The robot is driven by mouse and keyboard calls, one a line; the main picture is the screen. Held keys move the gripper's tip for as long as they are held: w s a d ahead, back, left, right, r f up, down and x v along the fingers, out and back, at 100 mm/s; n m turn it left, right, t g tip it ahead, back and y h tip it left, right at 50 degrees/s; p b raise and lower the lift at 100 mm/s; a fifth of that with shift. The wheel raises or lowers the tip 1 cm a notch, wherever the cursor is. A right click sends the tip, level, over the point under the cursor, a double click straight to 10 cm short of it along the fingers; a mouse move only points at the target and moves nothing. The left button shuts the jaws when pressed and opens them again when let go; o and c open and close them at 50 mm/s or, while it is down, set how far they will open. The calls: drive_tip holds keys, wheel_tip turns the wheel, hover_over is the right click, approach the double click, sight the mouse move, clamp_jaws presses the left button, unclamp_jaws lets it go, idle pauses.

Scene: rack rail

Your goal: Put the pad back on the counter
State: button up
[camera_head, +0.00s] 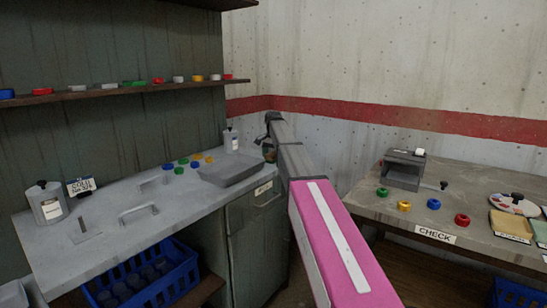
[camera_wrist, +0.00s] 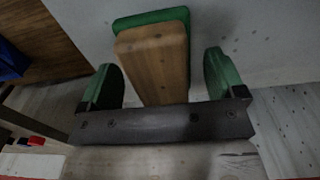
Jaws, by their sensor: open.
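A block with a wooden body (camera_wrist: 158,65) and a green layer (camera_wrist: 150,18) along its far edge shows in the wrist view; it looks like the pad. It lies between the two green fingers of my gripper (camera_wrist: 164,82), with a visible gap on each side. My gripper is open and not clamped on it. In the head view my gripper (camera_head: 269,150) is small, at the far right end of the grey counter (camera_head: 100,228), partly hidden by my arm. I cannot tell from these views whether the block touches the surface behind it.
A grey tray (camera_head: 230,171) and several coloured caps lie on the counter near my gripper. A bottle (camera_head: 231,140) stands at the back. A shelf (camera_head: 60,97) with small coloured items runs above. A side table (camera_head: 400,212) labelled CHECK is on the right. A blue crate (camera_head: 150,280) is below the counter.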

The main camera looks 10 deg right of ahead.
sight(273, 153)
wheel_tip(273, 153, up, 12)
idle(0.4)
drive_tip(key=shift+f, duration=0.1)
